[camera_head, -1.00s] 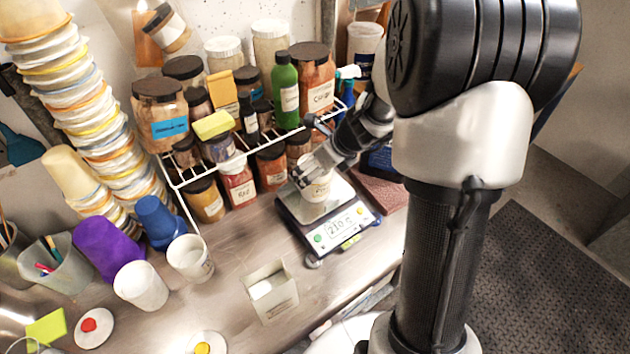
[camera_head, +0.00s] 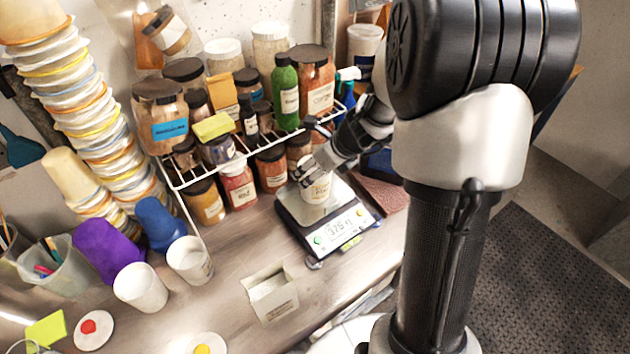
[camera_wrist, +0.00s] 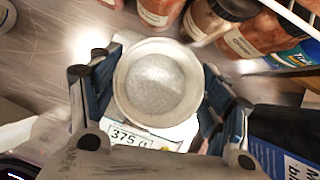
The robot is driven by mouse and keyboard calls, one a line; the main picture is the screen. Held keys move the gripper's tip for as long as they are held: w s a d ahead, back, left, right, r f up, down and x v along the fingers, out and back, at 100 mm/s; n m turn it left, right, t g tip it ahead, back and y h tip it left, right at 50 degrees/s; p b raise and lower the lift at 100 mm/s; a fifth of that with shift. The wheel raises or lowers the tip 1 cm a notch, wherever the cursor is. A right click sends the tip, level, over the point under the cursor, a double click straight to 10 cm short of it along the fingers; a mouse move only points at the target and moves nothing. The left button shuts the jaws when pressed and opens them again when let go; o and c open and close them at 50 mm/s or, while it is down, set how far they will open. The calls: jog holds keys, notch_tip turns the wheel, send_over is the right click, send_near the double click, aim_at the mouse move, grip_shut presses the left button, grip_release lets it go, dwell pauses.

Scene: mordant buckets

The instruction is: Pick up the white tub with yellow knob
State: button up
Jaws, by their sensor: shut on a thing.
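A white round piece with a yellow knob (camera_head: 203,346) lies at the bottom edge of the head view, partly cut off; I cannot tell whether it is a tub or only a lid. My gripper (camera_head: 312,180) is far from it, over the scale. My gripper is shut on a white cup (camera_head: 318,188), its fingers on both sides. In the wrist view, the cup (camera_wrist: 122,88) holds grey powder and my fingers (camera_wrist: 155,95) flank it. The cup is upright at the scale (camera_head: 333,238); I cannot tell if it bears on the plate.
White cups (camera_head: 140,288) and a disc with a red knob (camera_head: 93,330) are at the left. An open white box (camera_head: 270,295) stands in front of the scale. A wire rack (camera_head: 250,150) with several jars is behind. Bare counter (camera_head: 225,300) lies between.

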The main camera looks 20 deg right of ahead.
jog(key=shift+c, duration=1)
